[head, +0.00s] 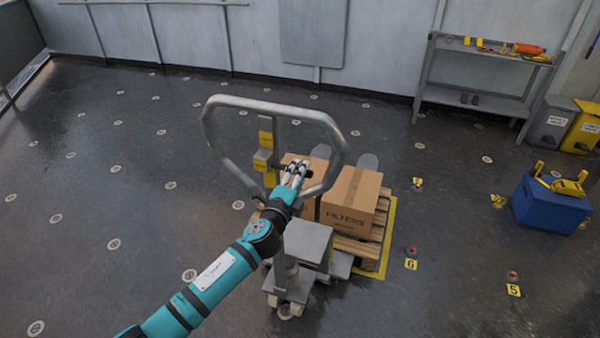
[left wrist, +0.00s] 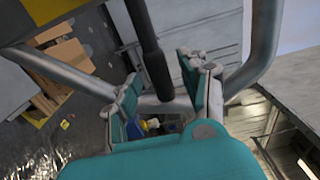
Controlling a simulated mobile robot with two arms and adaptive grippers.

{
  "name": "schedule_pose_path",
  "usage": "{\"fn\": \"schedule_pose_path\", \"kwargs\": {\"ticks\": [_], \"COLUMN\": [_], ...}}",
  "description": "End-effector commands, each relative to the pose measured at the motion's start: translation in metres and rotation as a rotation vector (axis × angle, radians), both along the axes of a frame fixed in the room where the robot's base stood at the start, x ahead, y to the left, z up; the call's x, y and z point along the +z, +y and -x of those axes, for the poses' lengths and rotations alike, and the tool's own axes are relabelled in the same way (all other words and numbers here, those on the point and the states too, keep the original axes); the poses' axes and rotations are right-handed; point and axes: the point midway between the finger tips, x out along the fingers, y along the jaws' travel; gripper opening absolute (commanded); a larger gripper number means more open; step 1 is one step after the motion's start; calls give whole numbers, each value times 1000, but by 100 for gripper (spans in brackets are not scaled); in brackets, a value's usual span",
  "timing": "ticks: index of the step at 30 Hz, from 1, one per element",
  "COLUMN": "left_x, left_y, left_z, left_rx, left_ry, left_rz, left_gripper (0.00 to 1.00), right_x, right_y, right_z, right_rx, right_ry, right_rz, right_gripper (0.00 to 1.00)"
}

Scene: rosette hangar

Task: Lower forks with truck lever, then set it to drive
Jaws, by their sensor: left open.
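The pallet truck's grey handle loop (head: 221,101) stands upright in front of the boxes in the head view. The black truck lever (left wrist: 150,50) shows in the left wrist view as a dark rod running down between my left gripper's fingers (left wrist: 164,95). The fingers are open on either side of it, with gaps showing. In the head view my left gripper (head: 298,170) is inside the lower right of the loop, and a dark tip (head: 309,174) shows just right of it. The forks are mostly hidden under the pallet (head: 376,250). My right gripper is not in view.
Cardboard boxes (head: 350,205) sit on the pallet inside a yellow floor outline. A blue crate (head: 550,205) stands at the right, and a workbench (head: 480,75) by the back wall. The floor at left is clear.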

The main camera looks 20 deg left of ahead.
Motion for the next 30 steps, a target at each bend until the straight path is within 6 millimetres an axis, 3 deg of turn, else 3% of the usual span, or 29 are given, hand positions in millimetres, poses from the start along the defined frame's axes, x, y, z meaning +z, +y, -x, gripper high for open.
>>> {"fn": "schedule_pose_path", "kwargs": {"ticks": [11,21,30], "left_x": [0,0,0], "left_y": [-1,-1,-1], "left_z": [-5,-5,-5], "left_rx": [-2,-1,-1], "left_ry": [0,0,0], "left_rz": [1,1,2], "left_gripper": [43,0,0], "right_x": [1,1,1], "right_y": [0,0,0], "right_z": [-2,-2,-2], "right_rx": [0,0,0], "right_ry": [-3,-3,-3], "right_rz": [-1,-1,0], "right_gripper": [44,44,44]}}
